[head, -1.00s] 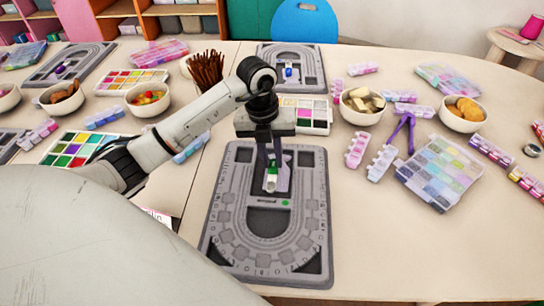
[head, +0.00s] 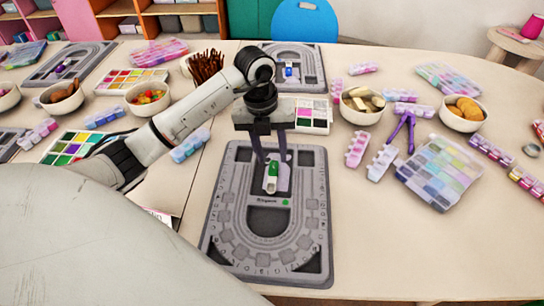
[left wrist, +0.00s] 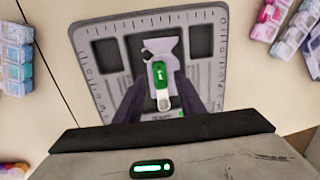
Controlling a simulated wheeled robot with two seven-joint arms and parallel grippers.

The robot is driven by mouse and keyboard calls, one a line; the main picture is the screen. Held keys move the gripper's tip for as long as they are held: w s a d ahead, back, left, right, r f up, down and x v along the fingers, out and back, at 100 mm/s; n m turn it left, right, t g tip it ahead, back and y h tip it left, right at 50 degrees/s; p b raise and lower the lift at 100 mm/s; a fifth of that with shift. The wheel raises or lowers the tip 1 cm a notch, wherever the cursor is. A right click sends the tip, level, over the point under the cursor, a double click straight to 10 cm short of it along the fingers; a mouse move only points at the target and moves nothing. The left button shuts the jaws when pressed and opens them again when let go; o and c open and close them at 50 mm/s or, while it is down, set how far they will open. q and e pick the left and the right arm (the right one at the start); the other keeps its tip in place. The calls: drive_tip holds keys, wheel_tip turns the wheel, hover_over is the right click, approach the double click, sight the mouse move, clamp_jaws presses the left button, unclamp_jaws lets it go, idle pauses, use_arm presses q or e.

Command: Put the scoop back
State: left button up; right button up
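The scoop (head: 272,177), a small green and white piece, lies on the near grey bead board (head: 222,215), over a pale lilac patch in its upper middle recess. My left gripper (head: 270,156) is above it with its two dark fingers apart. In the left wrist view the scoop (left wrist: 161,84) shows between the fingers of the gripper (left wrist: 161,103), with a gap on both sides, its green part towards the board's middle and a white end towards me. My right gripper is not in view.
Right of the board stand pink and white bead boxes (head: 357,149), purple tongs (head: 404,130), a clear bead case (head: 440,172) and bowls (head: 361,106). A second board (head: 310,58) lies behind. The table at the front right is clear.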

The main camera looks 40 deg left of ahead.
use_arm(q)
wheel_tip(320, 180, up, 10)
drive_tip(key=shift+s+a, duration=0.45)
drive_tip(key=shift+s, duration=0.1)
